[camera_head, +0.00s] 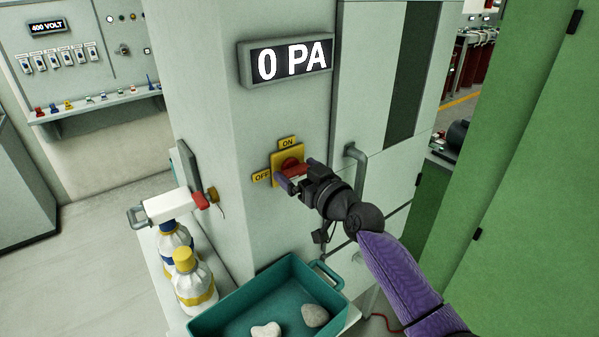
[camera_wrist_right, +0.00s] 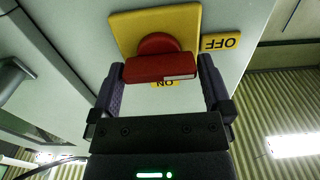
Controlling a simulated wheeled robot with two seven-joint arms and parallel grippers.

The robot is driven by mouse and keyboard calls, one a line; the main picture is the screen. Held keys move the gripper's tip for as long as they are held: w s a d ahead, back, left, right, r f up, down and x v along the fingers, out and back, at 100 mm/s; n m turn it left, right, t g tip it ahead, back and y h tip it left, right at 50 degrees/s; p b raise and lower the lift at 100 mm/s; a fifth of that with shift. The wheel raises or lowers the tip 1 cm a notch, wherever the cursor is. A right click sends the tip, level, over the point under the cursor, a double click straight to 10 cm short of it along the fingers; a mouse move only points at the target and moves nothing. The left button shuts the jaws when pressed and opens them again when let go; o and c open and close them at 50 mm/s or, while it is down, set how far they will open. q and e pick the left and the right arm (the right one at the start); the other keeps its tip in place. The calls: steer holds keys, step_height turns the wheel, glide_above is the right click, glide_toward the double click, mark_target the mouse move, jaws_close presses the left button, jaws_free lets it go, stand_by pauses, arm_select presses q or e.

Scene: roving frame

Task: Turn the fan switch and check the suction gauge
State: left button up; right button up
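The fan switch is a red knob (camera_head: 291,164) on a yellow plate on the pale cabinet, with an ON label (camera_head: 288,143) above it and an OFF label (camera_head: 262,177) to its left. The suction gauge (camera_head: 291,61) above reads 0 PA. My right gripper (camera_head: 292,179) is at the switch, partly covering it in the head view. In the right wrist view the red handle (camera_wrist_right: 160,67) lies between its widely spread fingers, one at each end; I cannot tell whether they touch it. The handle's white mark is on the OFF side. My left gripper is not in view.
Below the switch stands a teal tray (camera_head: 225,313) with pale stones. Left of it are two bottles (camera_head: 194,280) and a white, red-tipped object (camera_head: 172,204). A grey door handle (camera_head: 357,165) is right of my gripper. A green panel (camera_head: 530,180) stands at the right.

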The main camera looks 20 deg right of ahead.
steer(key=c, duration=0.9)
steer(key=shift+o, duration=0.2)
steer(key=m, duration=0.5)
steer(key=shift+d, duration=0.1)
steer(key=m, duration=0.4)
steer(key=shift+d+f+m, duration=0.1)
steer(key=shift+m, duration=0.2)
steer(key=m+p, duration=0.1)
steer(key=m, duration=0.3)
steer(key=shift+f+m+p, duration=0.15)
steer(key=shift+m+p, duration=0.2)
steer(key=shift+m, duration=1.75)
